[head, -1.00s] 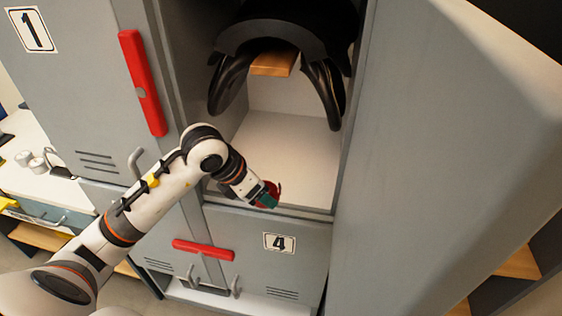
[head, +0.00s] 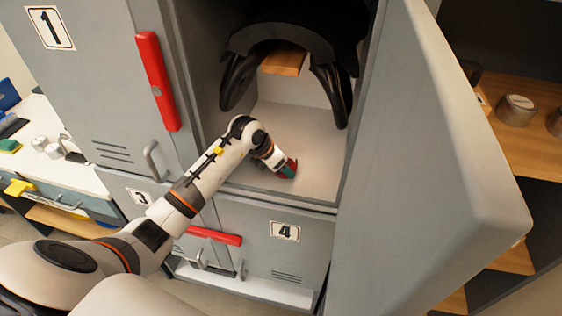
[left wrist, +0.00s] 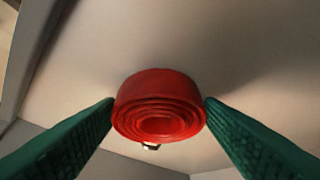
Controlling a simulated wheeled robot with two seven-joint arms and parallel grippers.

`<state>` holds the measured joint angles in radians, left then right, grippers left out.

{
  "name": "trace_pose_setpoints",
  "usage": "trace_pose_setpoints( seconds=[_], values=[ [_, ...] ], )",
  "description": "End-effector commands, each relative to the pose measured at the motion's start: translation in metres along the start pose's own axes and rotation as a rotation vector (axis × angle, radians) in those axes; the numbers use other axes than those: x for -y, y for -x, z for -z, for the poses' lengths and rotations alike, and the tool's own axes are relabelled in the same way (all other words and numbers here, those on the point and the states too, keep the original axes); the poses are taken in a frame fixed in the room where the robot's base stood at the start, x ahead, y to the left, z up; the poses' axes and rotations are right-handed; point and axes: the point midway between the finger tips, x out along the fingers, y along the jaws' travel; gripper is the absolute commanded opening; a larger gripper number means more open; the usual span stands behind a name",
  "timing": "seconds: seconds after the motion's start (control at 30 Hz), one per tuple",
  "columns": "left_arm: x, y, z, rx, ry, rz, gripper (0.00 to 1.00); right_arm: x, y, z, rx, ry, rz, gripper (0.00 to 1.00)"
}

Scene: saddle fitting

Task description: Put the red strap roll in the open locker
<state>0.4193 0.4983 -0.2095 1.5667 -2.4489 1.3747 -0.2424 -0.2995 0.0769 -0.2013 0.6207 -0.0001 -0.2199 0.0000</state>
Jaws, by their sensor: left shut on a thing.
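The red strap roll (left wrist: 158,105) is held between the two green fingers of my left gripper (left wrist: 158,112) in the left wrist view. In the head view my left gripper (head: 287,170) is inside the open locker (head: 310,128), low over its pale floor near the front edge. Only a bit of red shows there beside the green fingers. I cannot tell whether the roll touches the locker floor. My right gripper is not in view.
A black saddle (head: 298,38) sits on a wooden support (head: 284,62) in the upper part of the locker. The open locker door (head: 430,150) stands to the right. Closed door 1 (head: 95,90) is on the left and locker 4 (head: 275,245) below. The locker floor around the gripper is clear.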

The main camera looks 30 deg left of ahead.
Motion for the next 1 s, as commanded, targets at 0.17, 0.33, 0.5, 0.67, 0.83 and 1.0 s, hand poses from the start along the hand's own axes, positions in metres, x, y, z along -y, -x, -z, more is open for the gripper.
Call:
trace_pose_setpoints(
  seconds=[0.17,0.33,0.5,0.67,0.83,1.0],
  values=[
    [0.003,-0.005,0.001,-0.002,-0.001,0.000,0.35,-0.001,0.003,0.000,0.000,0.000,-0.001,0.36],
    [0.003,-0.005,0.001,-0.002,-0.001,0.000,0.35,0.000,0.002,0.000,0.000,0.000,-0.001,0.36],
    [0.003,-0.008,-0.001,-0.001,-0.001,0.000,0.70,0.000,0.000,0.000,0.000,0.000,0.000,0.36],
    [0.003,-0.007,-0.001,0.000,-0.001,0.000,0.84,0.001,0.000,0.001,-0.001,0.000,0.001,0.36],
    [0.003,-0.007,-0.001,0.000,-0.001,0.000,0.84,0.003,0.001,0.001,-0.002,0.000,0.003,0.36],
    [0.004,0.002,0.000,-0.002,-0.002,0.003,0.84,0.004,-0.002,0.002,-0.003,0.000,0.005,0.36]
  ],
)
